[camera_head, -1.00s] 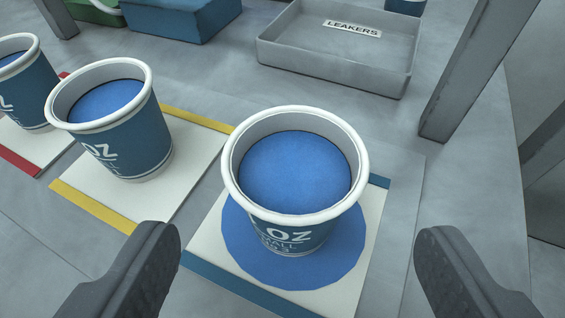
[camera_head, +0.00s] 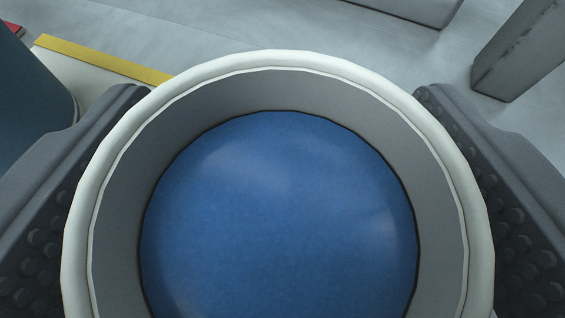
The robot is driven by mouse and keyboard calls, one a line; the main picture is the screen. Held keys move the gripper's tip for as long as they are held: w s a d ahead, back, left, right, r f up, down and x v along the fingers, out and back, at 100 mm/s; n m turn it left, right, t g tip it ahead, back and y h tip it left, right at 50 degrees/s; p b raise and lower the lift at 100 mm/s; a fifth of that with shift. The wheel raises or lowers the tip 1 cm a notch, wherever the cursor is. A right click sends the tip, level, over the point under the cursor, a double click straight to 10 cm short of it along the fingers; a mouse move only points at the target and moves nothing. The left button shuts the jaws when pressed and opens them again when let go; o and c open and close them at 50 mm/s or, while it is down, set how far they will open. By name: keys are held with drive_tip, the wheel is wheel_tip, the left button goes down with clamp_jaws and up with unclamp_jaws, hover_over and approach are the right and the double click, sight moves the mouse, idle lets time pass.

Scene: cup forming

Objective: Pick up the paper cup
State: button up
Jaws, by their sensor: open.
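A paper cup (camera_head: 452,165) with a white rolled rim and a grey inner wall fills the middle of the view. Blue liquid or a blue surface (camera_head: 280,220) shows inside it. My gripper (camera_head: 278,105) is open, with one dark studded finger on the left of the cup and one on the right. The fingers straddle the cup near its rim; I cannot tell whether either touches it. The cup's outer wall and base are hidden beneath the rim.
Part of another blue cup (camera_head: 28,105) stands close by on the left, on a yellow-edged white mat (camera_head: 95,72). A grey post (camera_head: 520,50) stands at the upper right. The edge of a grey tray (camera_head: 410,10) shows at the top. Grey table surface lies between them.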

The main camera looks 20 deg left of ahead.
drive_tip(key=shift+c, duration=0.3)
drive_tip(key=c, duration=1)
